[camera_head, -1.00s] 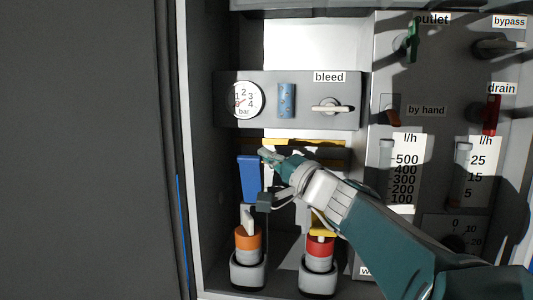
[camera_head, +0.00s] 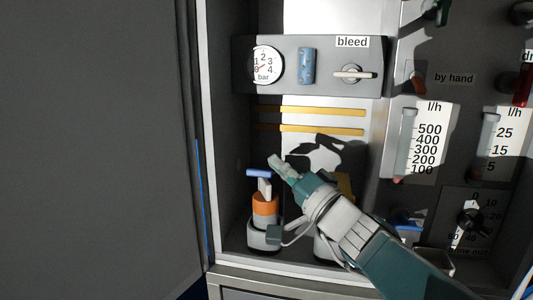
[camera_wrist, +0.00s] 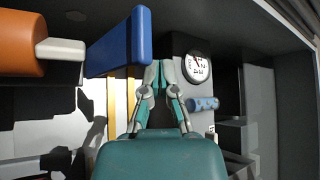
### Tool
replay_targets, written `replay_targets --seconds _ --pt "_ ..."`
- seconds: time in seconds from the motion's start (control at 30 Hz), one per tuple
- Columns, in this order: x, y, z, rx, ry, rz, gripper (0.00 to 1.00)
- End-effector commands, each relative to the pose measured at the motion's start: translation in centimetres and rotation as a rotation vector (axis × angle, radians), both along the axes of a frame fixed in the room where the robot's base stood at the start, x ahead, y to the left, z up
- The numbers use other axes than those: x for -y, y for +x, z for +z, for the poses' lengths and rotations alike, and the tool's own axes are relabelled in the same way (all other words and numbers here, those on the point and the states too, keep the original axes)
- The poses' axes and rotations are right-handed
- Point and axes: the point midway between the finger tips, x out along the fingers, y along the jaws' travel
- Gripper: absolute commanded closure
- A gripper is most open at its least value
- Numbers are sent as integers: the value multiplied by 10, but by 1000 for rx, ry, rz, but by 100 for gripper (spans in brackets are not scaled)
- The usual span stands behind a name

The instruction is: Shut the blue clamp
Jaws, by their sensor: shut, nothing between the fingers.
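The blue clamp (camera_head: 259,173) has a flat blue handle on a pale stem above an orange body (camera_head: 265,205), at the lower left of the cabinet. In the head view its handle shows as a thin, nearly level bar. In the wrist view the blue handle (camera_wrist: 122,45) is a broad plate at the left of the fingers, joined by the pale stem to the orange body (camera_wrist: 20,45). My gripper (camera_head: 279,162) is shut and empty, its tips just right of and above the handle. In the wrist view the fingertips (camera_wrist: 157,70) are beside the plate; I cannot tell whether they touch.
Yellow strips (camera_head: 322,111) cross the back wall above my gripper. The bleed panel (camera_head: 340,80) with a gauge (camera_head: 266,65) is higher up. A panel with flow scales (camera_head: 432,140) stands at right. My arm covers the spot right of the orange body. The dark door (camera_head: 90,150) is at left.

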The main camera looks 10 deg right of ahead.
Motion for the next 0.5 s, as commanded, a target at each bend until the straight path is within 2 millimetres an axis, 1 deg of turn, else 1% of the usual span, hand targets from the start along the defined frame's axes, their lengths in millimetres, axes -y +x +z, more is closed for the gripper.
replay_targets --seconds 0.2,0.5 --pt "-2 -4 -9 -1 0 0 100" --pt "-2 -5 -13 -1 1 0 100"
